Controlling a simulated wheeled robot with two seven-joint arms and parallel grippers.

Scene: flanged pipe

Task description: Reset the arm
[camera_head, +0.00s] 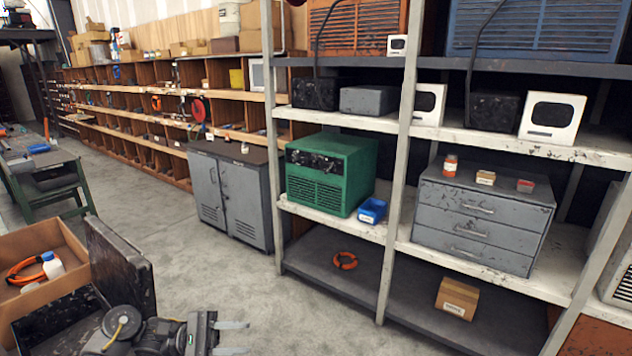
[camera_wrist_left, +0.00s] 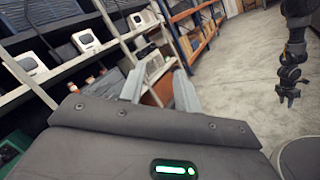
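My left gripper (camera_head: 232,338) shows at the bottom of the head view, in front of the shelving and above the floor. Its two grey fingers are apart with nothing between them. The same fingers show in the left wrist view (camera_wrist_left: 159,92), spread and empty, pointing toward the shelves. A dark arm hangs at the right of the left wrist view and looks like mine, with its gripper (camera_wrist_left: 288,94) low over the floor. That gripper is too small to judge its fingers. The right gripper does not show in the head view. No flanged pipe can be made out.
A carton (camera_head: 40,240) with orange cable stands at the left. The concrete floor (camera_head: 190,250) between is clear.

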